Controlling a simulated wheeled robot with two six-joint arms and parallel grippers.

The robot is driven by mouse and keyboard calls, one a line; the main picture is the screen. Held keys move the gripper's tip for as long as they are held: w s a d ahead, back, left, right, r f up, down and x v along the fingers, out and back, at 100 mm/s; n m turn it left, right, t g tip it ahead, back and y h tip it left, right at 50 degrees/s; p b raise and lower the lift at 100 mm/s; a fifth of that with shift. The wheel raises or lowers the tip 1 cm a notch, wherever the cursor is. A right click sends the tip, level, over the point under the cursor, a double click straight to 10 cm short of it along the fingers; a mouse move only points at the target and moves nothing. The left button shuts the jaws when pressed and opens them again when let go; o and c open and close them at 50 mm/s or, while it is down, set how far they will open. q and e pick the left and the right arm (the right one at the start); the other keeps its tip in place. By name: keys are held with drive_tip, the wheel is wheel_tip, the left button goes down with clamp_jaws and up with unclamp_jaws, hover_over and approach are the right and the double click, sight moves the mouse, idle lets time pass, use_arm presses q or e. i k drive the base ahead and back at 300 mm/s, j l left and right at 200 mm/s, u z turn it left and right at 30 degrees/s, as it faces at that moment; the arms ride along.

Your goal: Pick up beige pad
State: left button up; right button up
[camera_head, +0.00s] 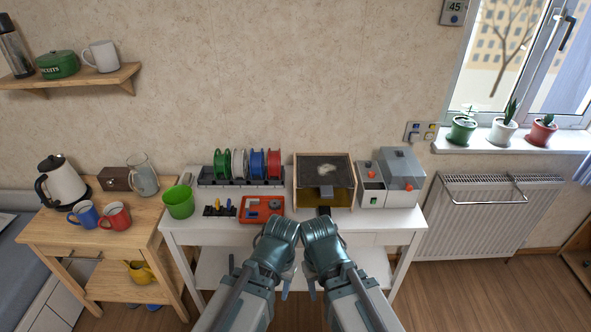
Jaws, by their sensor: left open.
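I cannot make out a beige pad for certain. A small pale patch (324,169) shows on the dark top of the wooden-framed box (350,190) on the white table; I cannot tell whether it is a pad. My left gripper (287,284) is small in view and open, low in front of the white table's front edge, with nothing seen in it. My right gripper (312,288) is close beside it on the right, and its jaws are too small to read. Both are apart from the things on the table.
The white table (205,229) holds a green cup (179,202), a spool rack (240,183), an orange tray (250,217) and a grey-white machine (372,194). A wooden cart (60,230) with mugs and a kettle stands left. A radiator (480,225) is at right.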

sight(187, 179)
drive_tip(key=i+j+u, duration=0.15)
drive_tip(key=i+j, duration=0.2)
drive_tip(key=i, duration=0.15)
drive_tip(key=i+j+u, duration=0.1)
drive_tip(key=i+j, duration=0.2)
drive_tip(key=i, duration=0.2)
drive_tip(key=i+j+u, duration=0.15)
drive_tip(key=i, duration=0.35)
drive_tip(key=j, duration=0.15)
